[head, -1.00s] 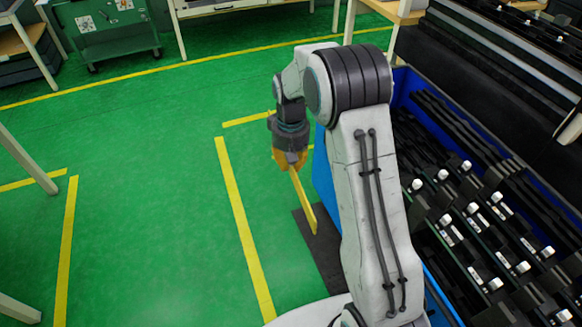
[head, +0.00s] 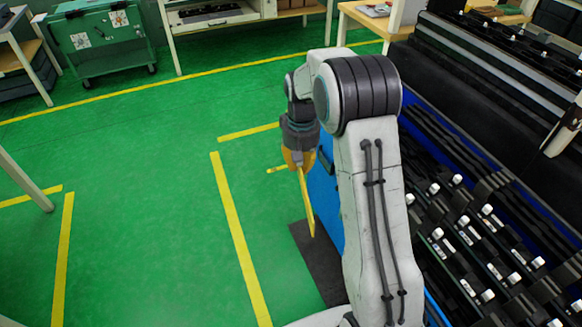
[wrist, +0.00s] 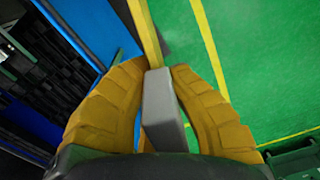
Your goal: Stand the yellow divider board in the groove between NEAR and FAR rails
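The yellow divider board (head: 308,207) shows as a thin strip hanging below my gripper (head: 300,165) in the head view. Its lower end is in front of a dark mat; I cannot tell whether it touches anything. In the wrist view the orange fingers of my gripper (wrist: 155,75) close on both sides of a grey block (wrist: 162,112). The yellow board (wrist: 147,35) runs on from that block toward the top edge. I cannot make out the NEAR and FAR rails or the groove in either view.
A blue panel (head: 325,195) stands right beside my gripper. The dark mat (head: 318,268) lies on the green floor below. Racks of black parts with white knobs (head: 470,235) fill the right side. The floor to the left is clear, with yellow lines.

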